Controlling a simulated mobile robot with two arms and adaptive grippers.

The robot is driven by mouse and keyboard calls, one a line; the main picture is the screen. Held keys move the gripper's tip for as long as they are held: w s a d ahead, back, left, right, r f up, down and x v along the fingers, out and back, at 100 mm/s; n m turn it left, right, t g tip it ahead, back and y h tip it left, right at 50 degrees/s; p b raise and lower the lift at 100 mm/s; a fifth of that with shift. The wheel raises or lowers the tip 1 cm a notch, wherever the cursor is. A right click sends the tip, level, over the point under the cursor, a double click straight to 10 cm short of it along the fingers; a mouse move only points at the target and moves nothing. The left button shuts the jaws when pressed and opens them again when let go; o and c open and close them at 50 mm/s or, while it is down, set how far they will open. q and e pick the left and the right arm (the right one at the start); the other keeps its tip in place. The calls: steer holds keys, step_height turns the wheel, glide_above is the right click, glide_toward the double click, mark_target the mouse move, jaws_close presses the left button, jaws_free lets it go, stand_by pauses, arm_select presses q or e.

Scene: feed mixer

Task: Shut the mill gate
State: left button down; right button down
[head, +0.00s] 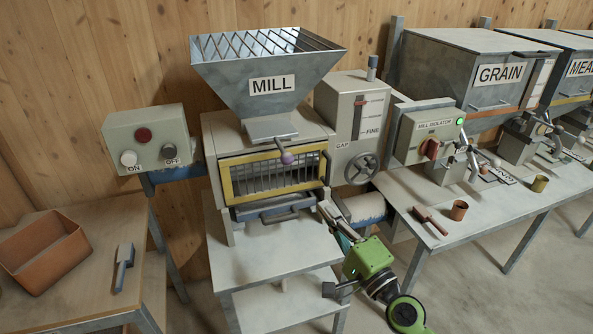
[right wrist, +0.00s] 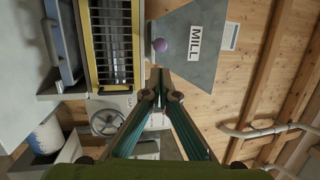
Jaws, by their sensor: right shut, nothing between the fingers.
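The mill (head: 270,150) stands in the middle of the head view, with a grey hopper (head: 225,75) on top. A lever with a purple knob (head: 287,158) sticks out below the hopper, above a yellow-framed barred opening (head: 228,185). The knob (right wrist: 160,45) and yellow frame (right wrist: 87,45) also show in the right wrist view. My right gripper (head: 328,210) is shut and empty, in front of the mill's lower right side. In the right wrist view its fingertips (right wrist: 159,76) point toward the hopper's base, apart from the knob in the picture. My left gripper is not in view.
A grey drawer (head: 270,210) sits below the frame. The GAP handwheel (head: 361,168) is right of it. An ON/OFF box (head: 148,138) stands left, the mill isolator (head: 430,133) right.

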mark_target(290, 163)
steer(key=p+x, duration=0.1)
steer(key=x, duration=1.3)
